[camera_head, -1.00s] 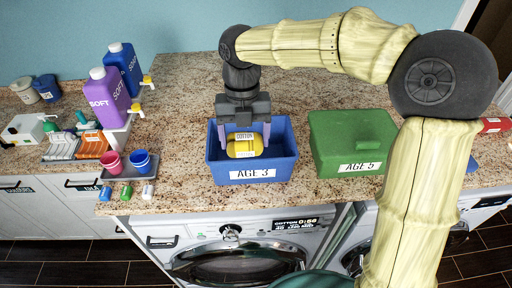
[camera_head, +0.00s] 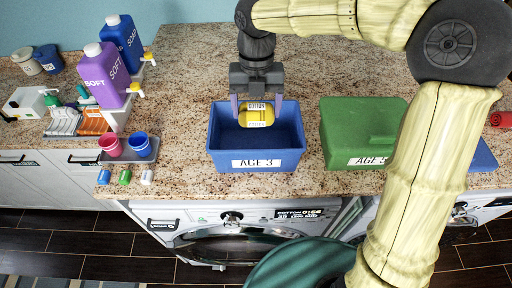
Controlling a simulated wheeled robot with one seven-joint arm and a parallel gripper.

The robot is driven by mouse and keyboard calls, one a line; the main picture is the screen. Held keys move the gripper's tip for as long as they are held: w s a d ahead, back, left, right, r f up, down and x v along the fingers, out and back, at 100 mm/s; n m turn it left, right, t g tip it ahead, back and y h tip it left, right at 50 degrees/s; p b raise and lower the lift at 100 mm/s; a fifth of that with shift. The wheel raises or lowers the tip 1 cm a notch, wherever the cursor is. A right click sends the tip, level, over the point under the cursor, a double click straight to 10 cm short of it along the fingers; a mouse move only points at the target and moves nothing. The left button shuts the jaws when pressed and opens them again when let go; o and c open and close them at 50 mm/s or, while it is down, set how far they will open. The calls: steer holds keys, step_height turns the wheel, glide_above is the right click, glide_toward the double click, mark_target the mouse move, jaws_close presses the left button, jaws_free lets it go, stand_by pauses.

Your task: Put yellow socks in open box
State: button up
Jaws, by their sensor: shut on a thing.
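A yellow rolled bundle with a white band reading "COTTON" (camera_head: 257,118), which looks like the yellow socks, is held between the fingers of my gripper (camera_head: 258,106). My gripper points down and is shut on it. The open blue box (camera_head: 215,145), labelled "AGE 3", stands on the counter without a lid. In the picture the socks overlap the back part of the box's opening, near its back wall. I cannot tell how far they are above or below the rim. Much of the box floor shows empty in front of them.
A closed green box (camera_head: 350,130), labelled "AGE 5", stands to the right, partly behind my arm. At left stand purple (camera_head: 105,80) and blue (camera_head: 122,40) soap bottles, and a grey tray (camera_head: 115,158) with red and blue cups. Washing machines (camera_head: 230,235) stand below the counter.

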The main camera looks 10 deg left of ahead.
mark_target(256, 117)
steer(key=f, duration=0.4)
steer(key=f+p, duration=0.1)
steer(key=f, duration=0.6)
steer(key=shift+s+a+f+p, duration=0.1)
steer(key=shift+s+f+p, duration=0.15)
steer(key=shift+f+p, duration=0.15)
steer(key=shift+f, duration=0.2)
steer(key=shift+w+f+p, duration=0.1)
steer(key=shift+f+p, duration=0.25)
steer(key=shift+f, duration=1.85)
steer(key=shift+f, duration=0.15)
steer(key=o, duration=1.1)
steer(key=shift+c, duration=0.2)
steer(key=r, duration=0.4)
steer(key=w+r+b, duration=0.1)
steer(key=r, duration=0.3)
steer(key=r+b, duration=0.1)
steer(key=r, duration=0.3)
steer(key=shift+w+a+r, duration=0.1)
steer(key=shift+w, duration=0.1)
